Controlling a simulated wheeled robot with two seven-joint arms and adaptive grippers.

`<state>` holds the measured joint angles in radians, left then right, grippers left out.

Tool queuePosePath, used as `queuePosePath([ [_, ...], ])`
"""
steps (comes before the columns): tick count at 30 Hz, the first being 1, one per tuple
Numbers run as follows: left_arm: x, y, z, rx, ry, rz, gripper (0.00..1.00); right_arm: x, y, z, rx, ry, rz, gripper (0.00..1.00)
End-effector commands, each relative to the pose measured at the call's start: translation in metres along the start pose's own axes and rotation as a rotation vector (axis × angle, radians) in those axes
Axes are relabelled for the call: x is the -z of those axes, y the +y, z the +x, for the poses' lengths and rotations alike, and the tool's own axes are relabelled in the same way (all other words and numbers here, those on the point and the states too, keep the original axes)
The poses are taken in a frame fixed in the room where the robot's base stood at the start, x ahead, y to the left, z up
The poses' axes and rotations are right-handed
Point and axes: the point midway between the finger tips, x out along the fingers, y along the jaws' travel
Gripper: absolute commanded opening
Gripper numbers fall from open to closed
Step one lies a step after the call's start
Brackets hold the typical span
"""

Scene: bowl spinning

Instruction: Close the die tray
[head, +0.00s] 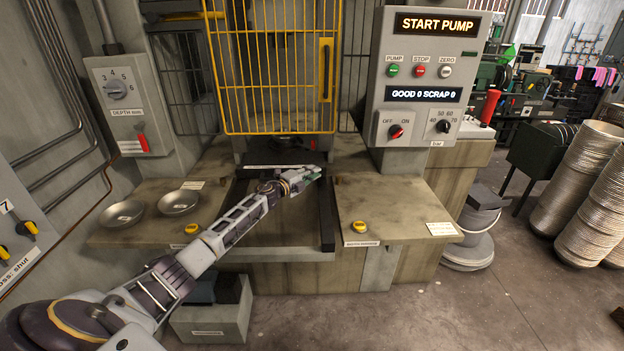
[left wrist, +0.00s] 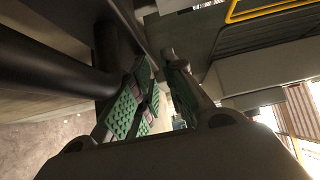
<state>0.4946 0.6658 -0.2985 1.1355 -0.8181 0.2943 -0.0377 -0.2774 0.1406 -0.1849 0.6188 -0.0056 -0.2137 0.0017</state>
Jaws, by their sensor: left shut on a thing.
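The die tray (head: 280,226) appears to be the dark flat part between the two wooden tabletops, with a black bar (head: 327,222) along its right side. My left gripper (head: 310,175) reaches across it to the far right end, below the yellow guard. Its green-padded fingers also show in the left wrist view (left wrist: 160,88), close together beside dark metal parts (left wrist: 112,58). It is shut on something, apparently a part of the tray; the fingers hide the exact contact. My right gripper is not in view.
The yellow mesh guard (head: 270,70) stands above the tray. A control panel (head: 428,80) is at right. Two metal bowls (head: 179,203) lie on the left tabletop, and yellow buttons (head: 359,227) sit on both tabletops. Bowl stacks (head: 578,185) stand on the floor at far right.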

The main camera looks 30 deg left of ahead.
Motion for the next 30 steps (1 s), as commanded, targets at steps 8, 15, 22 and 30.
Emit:
queuePosePath([
  [8, -0.005, -0.043, 0.001, 0.021, -0.009, 0.007, 0.0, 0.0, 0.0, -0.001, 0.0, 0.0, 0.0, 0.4],
  [15, -0.002, -0.06, 0.0, 0.016, -0.005, 0.005, 0.0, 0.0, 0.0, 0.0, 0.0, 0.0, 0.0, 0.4],
  [22, 0.0, -0.071, 0.0, 0.014, -0.003, 0.003, 0.0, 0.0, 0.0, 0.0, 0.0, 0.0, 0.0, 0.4],
  [30, 0.0, -0.073, 0.0, 0.012, -0.002, 0.001, 0.0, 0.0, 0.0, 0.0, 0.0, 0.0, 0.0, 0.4],
])
